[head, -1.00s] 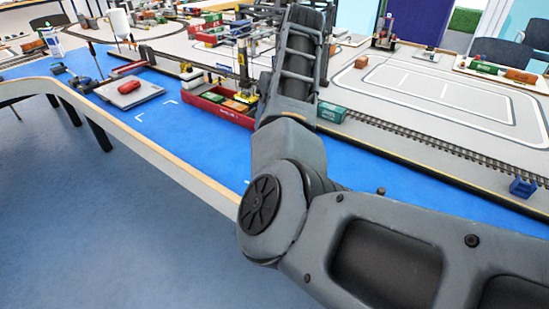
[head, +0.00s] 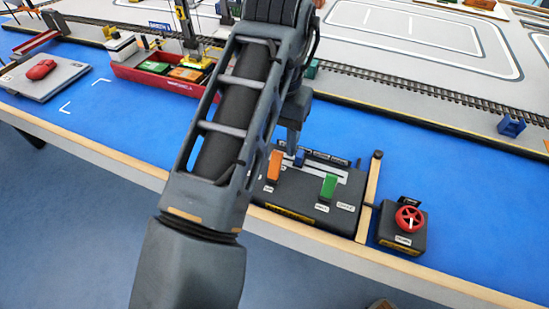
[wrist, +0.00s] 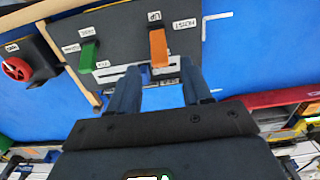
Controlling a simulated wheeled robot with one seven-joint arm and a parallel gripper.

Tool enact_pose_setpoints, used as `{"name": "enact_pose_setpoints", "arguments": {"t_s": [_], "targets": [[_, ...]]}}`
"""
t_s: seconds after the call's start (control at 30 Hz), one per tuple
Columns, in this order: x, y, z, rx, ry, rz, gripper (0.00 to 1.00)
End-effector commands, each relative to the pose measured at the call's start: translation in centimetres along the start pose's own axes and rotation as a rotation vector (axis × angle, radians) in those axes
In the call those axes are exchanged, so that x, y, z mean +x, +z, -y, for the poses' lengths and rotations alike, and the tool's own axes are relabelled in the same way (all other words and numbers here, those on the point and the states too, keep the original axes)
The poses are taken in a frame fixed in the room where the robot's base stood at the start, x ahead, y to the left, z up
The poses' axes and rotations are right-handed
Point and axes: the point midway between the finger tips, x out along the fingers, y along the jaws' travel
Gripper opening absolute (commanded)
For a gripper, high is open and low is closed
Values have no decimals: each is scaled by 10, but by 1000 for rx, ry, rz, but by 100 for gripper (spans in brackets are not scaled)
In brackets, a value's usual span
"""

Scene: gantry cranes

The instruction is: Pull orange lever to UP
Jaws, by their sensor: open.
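The orange lever (head: 274,166) stands on a dark control panel (head: 300,204). It also shows in the wrist view (wrist: 158,48), near a slot, with labels reading UP and HOIST by it. My gripper (wrist: 160,72) is open and empty, its two dark fingers spread on either side of the orange lever's line. The lever lies just beyond the fingertips; I cannot tell how deep it is between them. In the head view my forearm and wrist hang over the panel and hide part of it and most of the gripper.
A green lever (head: 328,186) stands right of the orange one, and a blue lever (head: 299,157) shows behind. A wooden strip (head: 369,197) edges the panel; beyond it is a box with a red wheel (head: 409,218). A red barge (head: 150,78) lies left on the blue surface.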

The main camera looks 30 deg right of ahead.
Motion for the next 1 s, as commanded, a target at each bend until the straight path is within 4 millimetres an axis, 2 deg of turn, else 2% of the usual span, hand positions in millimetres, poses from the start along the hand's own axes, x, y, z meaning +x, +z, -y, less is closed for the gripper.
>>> {"name": "enact_pose_setpoints", "arguments": {"t_s": [0.03, 0.43, 0.57, 0.87, 1.0], "targets": [[10, 0, 0, -1, 0, 0, 49], [59, 0, 1, -2, -2, 1, 49], [64, 0, 1, -2, -2, 0, 49], [64, 0, 1, -2, -1, 0, 49], [64, 0, 1, -2, -1, 0, 36]]}}
